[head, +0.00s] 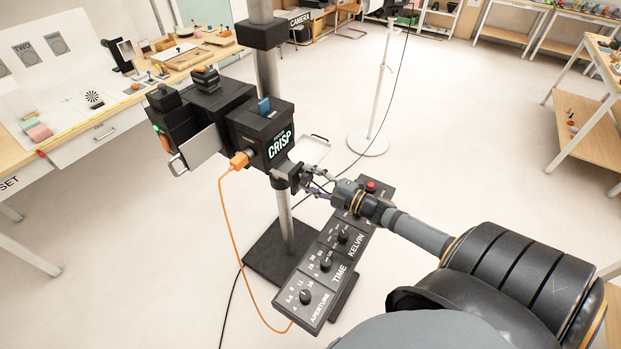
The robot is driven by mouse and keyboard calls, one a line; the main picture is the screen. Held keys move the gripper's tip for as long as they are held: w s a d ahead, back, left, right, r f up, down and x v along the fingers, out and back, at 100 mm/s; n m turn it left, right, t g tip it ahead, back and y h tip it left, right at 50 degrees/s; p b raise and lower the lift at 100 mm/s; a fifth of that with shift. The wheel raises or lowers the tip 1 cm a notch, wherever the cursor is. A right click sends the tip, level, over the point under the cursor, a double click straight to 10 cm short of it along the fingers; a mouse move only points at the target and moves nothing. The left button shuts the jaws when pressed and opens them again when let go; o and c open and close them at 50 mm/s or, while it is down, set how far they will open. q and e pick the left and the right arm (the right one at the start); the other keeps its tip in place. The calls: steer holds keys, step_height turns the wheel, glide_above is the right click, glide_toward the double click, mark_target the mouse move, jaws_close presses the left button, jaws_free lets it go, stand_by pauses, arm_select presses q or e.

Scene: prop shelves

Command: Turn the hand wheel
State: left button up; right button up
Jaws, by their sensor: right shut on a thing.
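A black camera box labelled CRISP (281,143) is mounted on a grey upright column (267,75). A small black housing (283,175) sits low on the column, under the box. My right gripper (303,180) comes in from the right, its slim fingers at the right side of this housing. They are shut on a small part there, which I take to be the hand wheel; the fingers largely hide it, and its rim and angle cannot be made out. My left gripper is not in view.
A black panel with several knobs (325,262) lies below my right forearm. An orange cable (232,230) hangs from the box. The black base plate (262,262) stands on open pale floor. A light stand (381,95) is behind; a workbench (130,103) is at the left.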

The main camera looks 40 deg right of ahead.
steer(key=shift+f, duration=0.1)
steer(key=o, duration=1.2)
steer(key=shift+c, duration=0.2)
steer(key=v, duration=1.2)
steer(key=shift+d, duration=0.1)
